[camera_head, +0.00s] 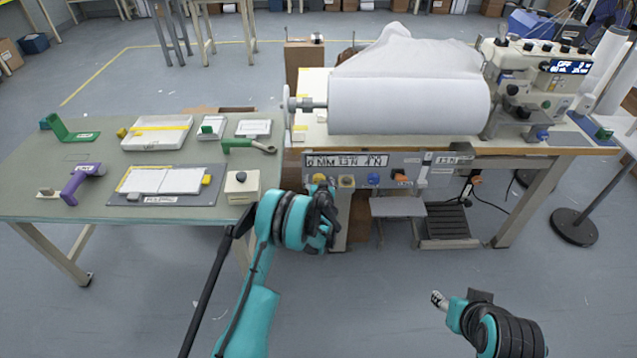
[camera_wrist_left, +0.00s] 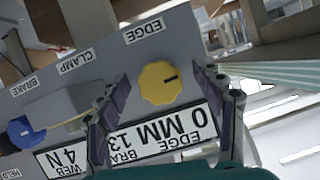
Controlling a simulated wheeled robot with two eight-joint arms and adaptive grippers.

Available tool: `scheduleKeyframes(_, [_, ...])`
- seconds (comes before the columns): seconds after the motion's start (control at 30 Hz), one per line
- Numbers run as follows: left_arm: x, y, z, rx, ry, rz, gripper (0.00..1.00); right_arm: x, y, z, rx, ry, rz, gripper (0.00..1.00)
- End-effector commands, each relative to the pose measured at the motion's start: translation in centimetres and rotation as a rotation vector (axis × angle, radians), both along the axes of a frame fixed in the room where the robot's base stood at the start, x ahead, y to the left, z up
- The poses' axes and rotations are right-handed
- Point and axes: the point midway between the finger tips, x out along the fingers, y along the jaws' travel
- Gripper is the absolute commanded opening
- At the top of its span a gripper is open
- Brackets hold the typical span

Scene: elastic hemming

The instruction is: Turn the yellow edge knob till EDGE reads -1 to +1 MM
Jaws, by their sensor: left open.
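The yellow edge knob (camera_head: 319,179) sits on the grey control panel under the machine table. In the left wrist view the knob (camera_wrist_left: 158,84), under the EDGE label, has a short dark mark on its face. The display (camera_wrist_left: 165,137) beside it reads 0 MM for EDGE; in the head view the display (camera_head: 346,161) also shows 0 MM. My left gripper (camera_head: 322,207) is at the panel, its two fingers (camera_wrist_left: 163,100) open on either side of the knob. I cannot tell whether they touch it. My right gripper (camera_head: 440,300) is low at the right, away from the panel.
A white fabric roll (camera_head: 408,105) and sewing machine (camera_head: 530,85) stand above. A green table (camera_head: 40,190) with tools is at left. The front floor is clear.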

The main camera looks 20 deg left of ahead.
Motion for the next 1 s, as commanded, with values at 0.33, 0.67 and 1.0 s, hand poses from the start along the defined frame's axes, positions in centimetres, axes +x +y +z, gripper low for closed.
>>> scheduleKeyframes(0.33, [-2.5,-0.8,0.0,0.0,0.0,-0.001,0.67,0.0,0.0,0.0,0.0,0.0,0.0,0.47])
scheduleKeyframes(0.67, [-5.8,-1.7,0.0,0.0,0.0,-0.001,0.67,0.0,0.0,0.0,0.0,0.0,0.0,0.47])
scheduleKeyframes(1.0, [-6.8,-2.0,0.0,0.0,0.0,0.0,0.67,0.0,0.0,0.0,0.0,0.0,0.0,0.47])
